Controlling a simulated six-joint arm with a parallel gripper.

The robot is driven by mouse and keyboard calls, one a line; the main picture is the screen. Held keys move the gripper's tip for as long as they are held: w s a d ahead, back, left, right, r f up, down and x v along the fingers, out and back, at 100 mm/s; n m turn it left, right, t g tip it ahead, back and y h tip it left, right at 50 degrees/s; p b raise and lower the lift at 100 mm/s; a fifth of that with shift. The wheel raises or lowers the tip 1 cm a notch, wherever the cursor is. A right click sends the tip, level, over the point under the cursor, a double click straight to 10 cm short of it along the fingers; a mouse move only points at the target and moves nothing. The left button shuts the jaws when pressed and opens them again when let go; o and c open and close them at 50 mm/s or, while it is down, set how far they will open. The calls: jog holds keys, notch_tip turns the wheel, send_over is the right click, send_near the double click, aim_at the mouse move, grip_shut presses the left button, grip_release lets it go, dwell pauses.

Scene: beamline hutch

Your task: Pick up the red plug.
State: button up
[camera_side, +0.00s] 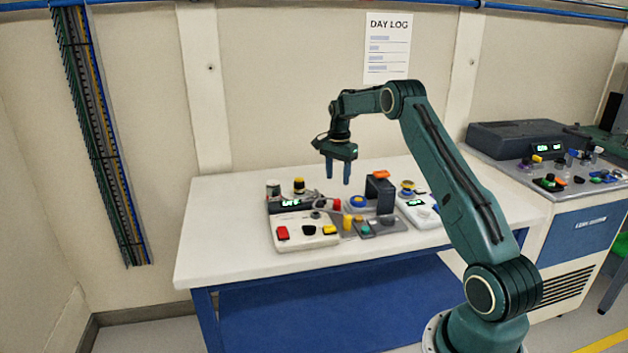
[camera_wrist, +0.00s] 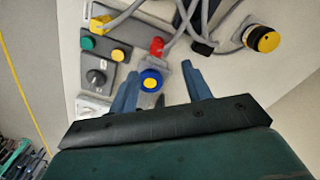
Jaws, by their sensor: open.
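A small red plug (camera_side: 336,204) is among the cables and control boxes on the white table. It also shows in the wrist view (camera_wrist: 157,46), beyond the fingertips and between their lines, with a grey cable close by. My gripper (camera_side: 338,181) is open and empty, pointing down, above the boxes and the plug. I cannot tell whether the plug is seated in something.
A pale box (camera_side: 300,243) with a red rocker stands in front. A dark upright block with an orange top (camera_side: 380,188) is right of the blue knob. Grey cables (camera_wrist: 205,25) lie near the plug. The table's left part (camera_side: 215,235) is clear.

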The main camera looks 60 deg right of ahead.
aim_at(338, 201)
jog(key=shift+f, duration=2.6)
jog(key=shift+s+a+f, duration=0.1)
jog(key=shift+s+f, duration=0.05)
jog(key=shift+f, duration=1.15)
jog(key=shift+s+f, duration=0.1)
jog(key=shift+f, duration=1.2)
grip_shut()
jog(key=shift+r, duration=0.2)
notch_tip(338, 201, up, 20)
jog(key=shift+f, duration=0.15)
